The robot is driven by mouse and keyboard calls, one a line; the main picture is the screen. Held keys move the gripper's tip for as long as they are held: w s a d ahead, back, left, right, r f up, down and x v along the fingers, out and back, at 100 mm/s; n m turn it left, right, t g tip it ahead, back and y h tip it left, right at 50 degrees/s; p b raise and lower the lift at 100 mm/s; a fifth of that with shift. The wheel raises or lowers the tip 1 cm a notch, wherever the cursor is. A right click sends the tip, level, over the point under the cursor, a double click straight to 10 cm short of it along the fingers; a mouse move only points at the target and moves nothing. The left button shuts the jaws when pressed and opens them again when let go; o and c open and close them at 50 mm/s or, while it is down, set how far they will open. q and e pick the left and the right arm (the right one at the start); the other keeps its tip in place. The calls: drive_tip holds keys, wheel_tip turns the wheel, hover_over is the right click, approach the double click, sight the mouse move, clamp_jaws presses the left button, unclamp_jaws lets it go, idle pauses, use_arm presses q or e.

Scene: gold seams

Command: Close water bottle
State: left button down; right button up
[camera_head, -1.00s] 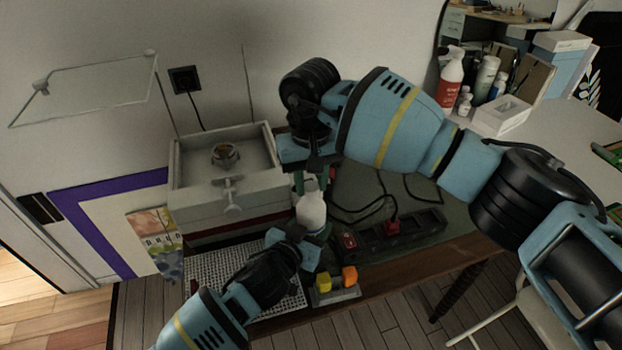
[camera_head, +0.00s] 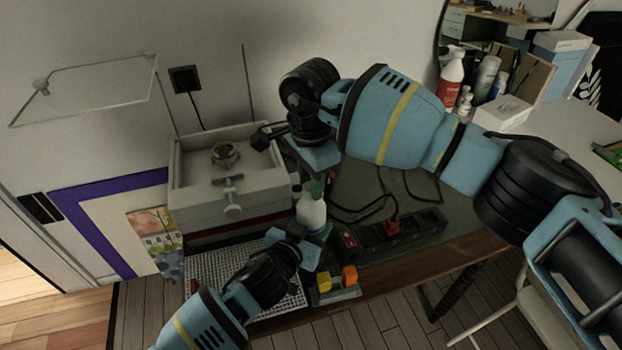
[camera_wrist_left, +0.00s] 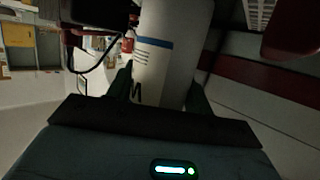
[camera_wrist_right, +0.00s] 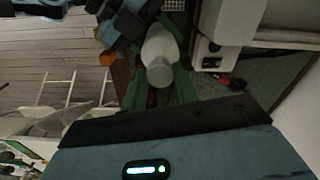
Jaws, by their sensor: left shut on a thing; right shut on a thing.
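The white water bottle (camera_head: 311,213) is held about upright near the front edge of the workbench. In the left wrist view its body (camera_wrist_left: 165,60), with a blue band, stands between the green fingers. My left gripper (camera_head: 305,238) is shut on the bottle's body from the front. My right gripper (camera_head: 314,187) is above the bottle, pointing down. In the right wrist view a greyish cap (camera_wrist_right: 160,75) sits at the bottle's top end between the green fingers, and the right gripper is shut on it. The gripper hides the cap in the head view.
A grey box (camera_head: 225,205) with a clamp stands left of the bottle. A power strip (camera_head: 390,230) with cables lies to the right. Yellow and orange blocks (camera_head: 337,279) are in front, beside a perforated metal plate (camera_head: 215,290). Bottles and boxes stand on the table at right.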

drive_tip(key=m, duration=0.7)
drive_tip(key=shift+m, duration=0.4)
drive_tip(key=m, duration=1.3)
drive_tip(key=shift+m, duration=0.3)
drive_tip(key=m, duration=0.7)
drive_tip(key=shift+m, duration=0.4)
drive_tip(key=o, duration=1.2)
drive_tip(key=shift+c, duration=0.2)
